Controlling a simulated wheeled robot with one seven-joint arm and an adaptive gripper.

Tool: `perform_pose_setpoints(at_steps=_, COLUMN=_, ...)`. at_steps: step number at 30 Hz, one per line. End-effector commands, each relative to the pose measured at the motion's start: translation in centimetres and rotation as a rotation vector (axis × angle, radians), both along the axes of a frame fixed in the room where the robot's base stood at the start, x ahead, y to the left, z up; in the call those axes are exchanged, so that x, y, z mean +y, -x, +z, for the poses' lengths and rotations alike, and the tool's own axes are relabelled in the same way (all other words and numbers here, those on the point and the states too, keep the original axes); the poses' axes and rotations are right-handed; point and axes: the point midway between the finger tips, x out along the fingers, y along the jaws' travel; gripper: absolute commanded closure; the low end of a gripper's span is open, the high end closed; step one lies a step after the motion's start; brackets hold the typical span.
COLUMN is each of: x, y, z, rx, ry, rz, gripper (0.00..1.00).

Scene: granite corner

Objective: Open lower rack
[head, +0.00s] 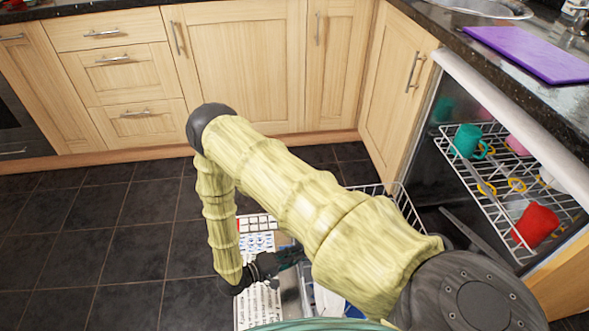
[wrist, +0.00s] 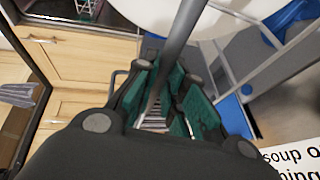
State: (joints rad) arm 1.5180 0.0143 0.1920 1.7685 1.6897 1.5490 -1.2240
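The dishwasher stands open at the right of the head view. White wire bars of the lower rack (head: 400,200) show low at its mouth, behind my arm. Most of that rack is hidden by my arm. My gripper (head: 284,257) is low, left of the dishwasher, over the printed panels and grey parts there. In the wrist view, my gripper (wrist: 168,78) has its green-padded fingers apart. A grey bar (wrist: 184,35) runs between them, with some gap visible. I cannot tell if the bar touches a pad or which part it belongs to.
The upper rack (head: 483,190) holds a teal mug (head: 467,140), a red cup (head: 536,225) and other dishes. Wooden cabinets (head: 255,60) line the back. Dark tiled floor (head: 110,240) is clear at left. A purple board (head: 530,52) lies on the counter.

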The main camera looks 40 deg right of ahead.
Motion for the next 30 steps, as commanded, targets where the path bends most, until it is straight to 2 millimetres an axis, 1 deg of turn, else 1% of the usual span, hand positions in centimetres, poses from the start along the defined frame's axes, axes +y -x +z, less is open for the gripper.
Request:
perform_pose_setpoints(at_steps=1, x=-0.1, y=-0.2, z=0.0, rx=-0.003, ry=0.0, rz=0.001, gripper=0.82)
perform_pose_setpoints(at_steps=3, x=0.0, y=-0.2, z=0.0, rx=-0.003, ry=0.0, rz=0.001, gripper=0.7)
perform_pose_setpoints(at_steps=4, x=0.0, y=-0.2, z=0.0, rx=-0.003, ry=0.0, rz=0.001, gripper=0.66)
perform_pose_setpoints(at_steps=13, x=0.0, y=-0.2, z=0.0, rx=-0.002, ry=0.0, rz=0.002, gripper=0.66)
perform_pose_setpoints(at_steps=17, x=0.6, y=-0.3, z=0.1, rx=-0.003, ry=0.0, rz=0.003, gripper=0.66)
perform_pose_setpoints(at_steps=20, x=1.8, y=-0.5, z=0.3, rx=-0.003, ry=-0.002, rz=0.002, gripper=0.66)
perform_pose_setpoints(at_steps=23, x=3.5, y=-0.7, z=0.6, rx=-0.003, ry=0.0, rz=0.003, gripper=0.66)
perform_pose_setpoints(at_steps=30, x=7.8, y=-1.4, z=1.4, rx=-0.003, ry=-0.002, rz=0.004, gripper=0.66)
